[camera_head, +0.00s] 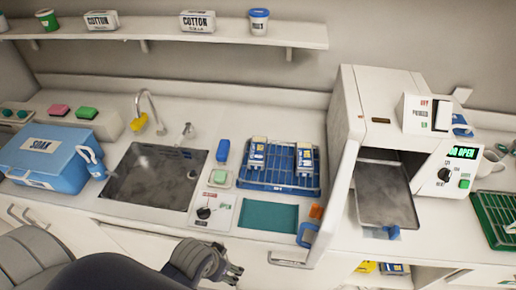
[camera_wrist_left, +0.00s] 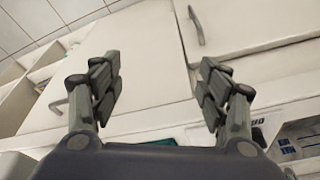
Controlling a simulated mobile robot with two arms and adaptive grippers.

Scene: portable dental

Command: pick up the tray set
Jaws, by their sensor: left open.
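A blue wire rack tray (camera_head: 278,178) sits on the counter right of the sink and holds blue-and-white packs (camera_head: 257,154) (camera_head: 304,160). A grey metal tray (camera_head: 384,195) lies in the open steriliser (camera_head: 375,120), with a small blue piece at its front end. I cannot tell which of these is the tray set. My left gripper (camera_head: 236,272) is open and empty, in front of the counter edge, below and left of the blue rack. Its spread fingers show in the left wrist view (camera_wrist_left: 160,82), facing white cabinet fronts. My right gripper is out of view.
A teal mat (camera_head: 269,217) and a control panel (camera_head: 208,211) lie at the counter's front. The sink (camera_head: 155,175) and a blue SOAK box (camera_head: 45,158) are to the left. A green rack (camera_head: 498,220) is at far right. A shelf (camera_head: 200,30) runs above.

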